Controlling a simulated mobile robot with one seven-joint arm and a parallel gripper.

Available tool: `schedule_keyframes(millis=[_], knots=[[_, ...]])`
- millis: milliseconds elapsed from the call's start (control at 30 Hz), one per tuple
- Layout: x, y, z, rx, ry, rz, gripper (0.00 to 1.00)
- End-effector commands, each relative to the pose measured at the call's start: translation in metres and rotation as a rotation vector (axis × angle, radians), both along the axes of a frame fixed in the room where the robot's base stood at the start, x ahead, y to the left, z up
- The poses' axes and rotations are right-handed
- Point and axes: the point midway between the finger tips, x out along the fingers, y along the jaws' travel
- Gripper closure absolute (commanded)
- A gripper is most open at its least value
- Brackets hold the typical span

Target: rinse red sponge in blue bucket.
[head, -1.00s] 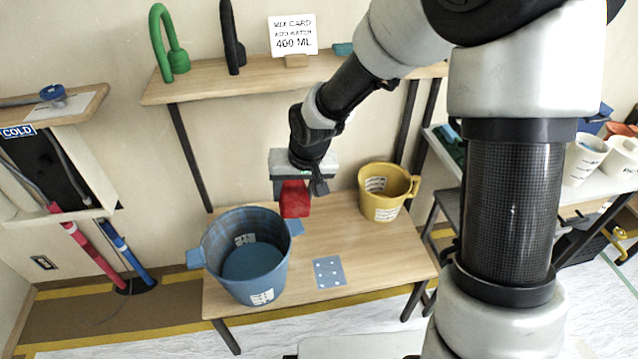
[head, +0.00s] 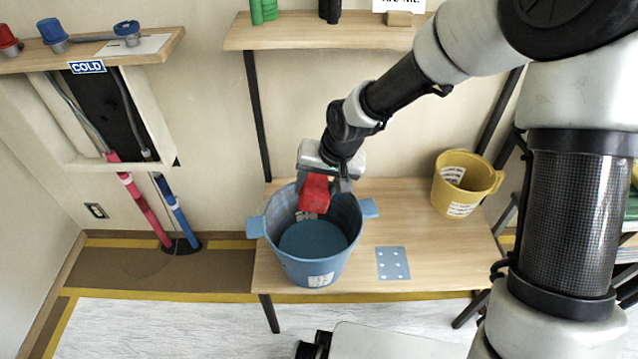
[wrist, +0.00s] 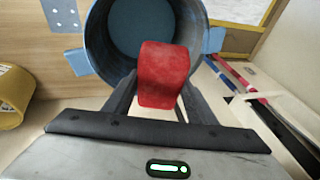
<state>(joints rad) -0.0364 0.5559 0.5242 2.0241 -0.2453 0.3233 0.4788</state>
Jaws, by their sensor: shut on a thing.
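The red sponge (head: 314,193) is in my gripper (head: 325,184), which is shut on it. In the wrist view the sponge (wrist: 163,75) sits between the two dark fingers of my gripper (wrist: 160,95). The blue bucket (head: 318,266) stands upright on the low wooden table. The sponge is over the back part of the bucket's opening in the head view, near the rim. I cannot tell if it is below the rim. The bucket also shows in the wrist view (wrist: 98,45), behind the sponge, with its blue inside floor visible.
A yellow jug (head: 455,195) stands on the right of the table (head: 430,250). A flat blue dotted card (head: 392,263) lies right of the bucket. A wooden shelf (head: 370,30) is above. Red and blue pipes (head: 175,215) are at the left.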

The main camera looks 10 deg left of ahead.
Motion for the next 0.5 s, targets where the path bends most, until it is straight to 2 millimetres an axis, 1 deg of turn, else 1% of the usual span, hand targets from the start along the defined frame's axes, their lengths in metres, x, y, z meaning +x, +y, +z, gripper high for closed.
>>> schedule_keyframes(millis=[33,500], knots=[[0.0,0.0,-0.012,0.0,0.001,0.0,0.72],[0.0,0.0,-0.069,-0.001,0.001,0.0,0.72]])
